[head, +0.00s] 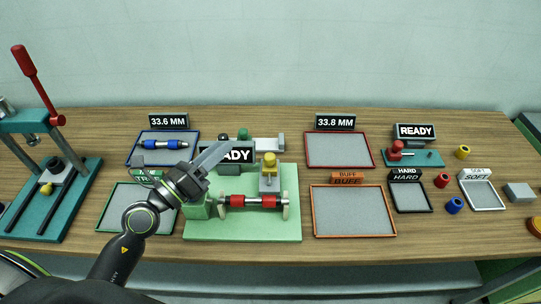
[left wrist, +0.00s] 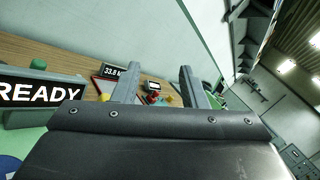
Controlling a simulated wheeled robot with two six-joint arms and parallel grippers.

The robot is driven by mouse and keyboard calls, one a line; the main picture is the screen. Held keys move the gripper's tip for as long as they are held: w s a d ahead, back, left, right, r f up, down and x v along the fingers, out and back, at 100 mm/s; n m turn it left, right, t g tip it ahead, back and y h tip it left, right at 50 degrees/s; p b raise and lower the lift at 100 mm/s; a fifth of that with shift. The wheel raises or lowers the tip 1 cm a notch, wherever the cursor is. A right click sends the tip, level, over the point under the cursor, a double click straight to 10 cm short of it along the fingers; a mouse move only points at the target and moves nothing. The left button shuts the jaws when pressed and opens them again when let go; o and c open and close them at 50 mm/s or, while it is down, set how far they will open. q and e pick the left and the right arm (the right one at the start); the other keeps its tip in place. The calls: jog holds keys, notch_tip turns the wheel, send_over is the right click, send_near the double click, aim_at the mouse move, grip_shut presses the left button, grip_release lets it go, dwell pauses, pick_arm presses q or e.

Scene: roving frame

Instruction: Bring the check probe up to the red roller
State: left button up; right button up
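The red roller (head: 237,199) lies level across the green fixture (head: 250,231), between pale end supports. A grey block with a yellow knob (head: 270,160) stands on the fixture just behind the roller's right part; it looks like the check probe, with no clear contact visible. My left gripper (head: 218,155) hangs above the fixture's back left, left of the yellow knob and in front of the READY sign. In the left wrist view its two fingers (left wrist: 157,85) stand apart with nothing between them. The roller does not show there. My right gripper is out of view.
A blue roller (head: 162,144) lies in the blue tray (head: 130,158) at the back left. The red tray (head: 308,150) and orange tray (head: 316,222) are empty. A teal press (head: 85,190) stands far left. Small coloured bushings and a red-knobbed teal stand (head: 430,158) are at right.

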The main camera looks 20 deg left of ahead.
pick_arm(q)
notch_tip(320, 180, down, 5)
jog(key=d+m+g, duration=0.1)
jog(key=m+g, duration=0.3)
jog(key=m, duration=0.2)
jog(key=m+g+y, duration=0.2)
send_near(268, 157)
jog(key=p+x, duration=0.2)
jog(key=x, duration=0.8)
jog(key=shift+w+d+f+p, duration=0.2)
jog(key=shift+w+p, duration=0.1)
jog(key=shift+p, duration=0.05)
grip_shut()
